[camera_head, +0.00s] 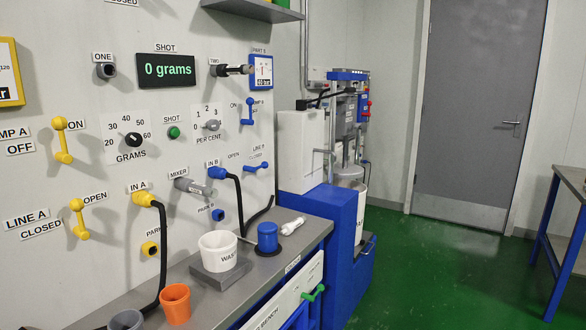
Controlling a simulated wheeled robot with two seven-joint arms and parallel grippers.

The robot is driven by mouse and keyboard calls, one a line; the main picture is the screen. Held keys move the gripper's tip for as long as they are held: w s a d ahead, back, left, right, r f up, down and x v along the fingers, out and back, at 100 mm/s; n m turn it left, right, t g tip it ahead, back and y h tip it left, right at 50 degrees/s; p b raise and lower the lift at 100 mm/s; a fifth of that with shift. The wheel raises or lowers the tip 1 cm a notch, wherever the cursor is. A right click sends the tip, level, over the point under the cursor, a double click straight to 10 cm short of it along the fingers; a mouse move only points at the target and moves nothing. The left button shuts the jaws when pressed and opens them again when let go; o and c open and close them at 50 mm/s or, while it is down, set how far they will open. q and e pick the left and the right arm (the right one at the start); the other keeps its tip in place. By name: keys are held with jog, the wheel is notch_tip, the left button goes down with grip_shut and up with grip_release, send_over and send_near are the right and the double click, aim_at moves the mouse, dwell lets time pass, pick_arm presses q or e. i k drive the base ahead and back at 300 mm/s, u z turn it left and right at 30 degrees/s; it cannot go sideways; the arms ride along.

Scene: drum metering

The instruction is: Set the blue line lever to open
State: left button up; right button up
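The blue line lever (257,167) is on the wall panel at right of centre, above and right of the IN B hose plug. It lies nearly level, its free end pointing right and slightly up. An OPEN label (234,155) is up and left of it, and small LINE B and CLOSED labels (257,153) are just above it. A second blue lever (248,111), higher up beside an ON label, stands upright. Neither gripper is in view.
A black hose (240,205) hangs from the blue IN B plug (217,173) left of the lever. Below is a bench with a white waste cup (218,251), a blue pot (267,237) and an orange cup (175,304). A blue machine (325,225) stands right. Green floor is clear beyond.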

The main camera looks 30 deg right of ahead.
aim_at(265, 164)
jog(key=z, duration=1.85)
jog(key=i, duration=3.4)
jog(key=u, duration=3.1)
